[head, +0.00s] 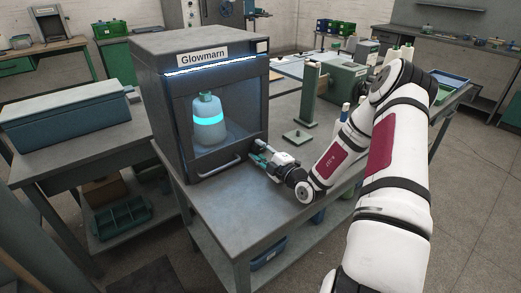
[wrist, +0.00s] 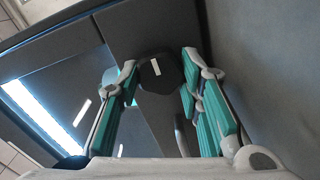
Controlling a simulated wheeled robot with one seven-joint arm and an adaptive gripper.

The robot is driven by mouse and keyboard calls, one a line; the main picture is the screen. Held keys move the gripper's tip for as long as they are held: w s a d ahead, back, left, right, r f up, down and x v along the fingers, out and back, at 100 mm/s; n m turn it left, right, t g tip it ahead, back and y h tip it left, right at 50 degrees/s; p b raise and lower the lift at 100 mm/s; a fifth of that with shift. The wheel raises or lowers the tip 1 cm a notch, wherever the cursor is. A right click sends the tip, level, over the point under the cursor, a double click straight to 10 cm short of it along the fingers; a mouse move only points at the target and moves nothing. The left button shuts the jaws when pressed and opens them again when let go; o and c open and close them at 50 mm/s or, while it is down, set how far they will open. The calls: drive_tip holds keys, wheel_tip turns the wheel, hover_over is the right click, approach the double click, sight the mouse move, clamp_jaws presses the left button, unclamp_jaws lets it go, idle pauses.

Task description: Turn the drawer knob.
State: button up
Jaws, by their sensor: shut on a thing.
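The knob (wrist: 160,75) is dark, faceted and round, with a short white mark on its face, on a dark grey panel. My gripper (wrist: 159,62) is shut on it, with one teal-padded finger on each side. In the head view my gripper (head: 257,155) reaches the lower right front of the grey cabinet (head: 160,110) labelled Glowmarn, and the knob is hidden there. The cabinet's front opening shows a pale bottle (head: 208,132) with a glowing cyan band. A light bar handle (head: 220,167) runs along the lower front.
The cabinet stands on a grey bench (head: 235,212). A green post on a base plate (head: 298,137) stands behind my forearm. A blue-grey box (head: 65,115) lies on the table at left. The bench top in front of the cabinet is clear.

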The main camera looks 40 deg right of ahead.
idle(0.4)
drive_tip(key=o, duration=1.2)
drive_tip(key=shift+c, duration=0.2)
drive_tip(key=s, duration=1.2)
drive_tip(key=shift+d, duration=0.25)
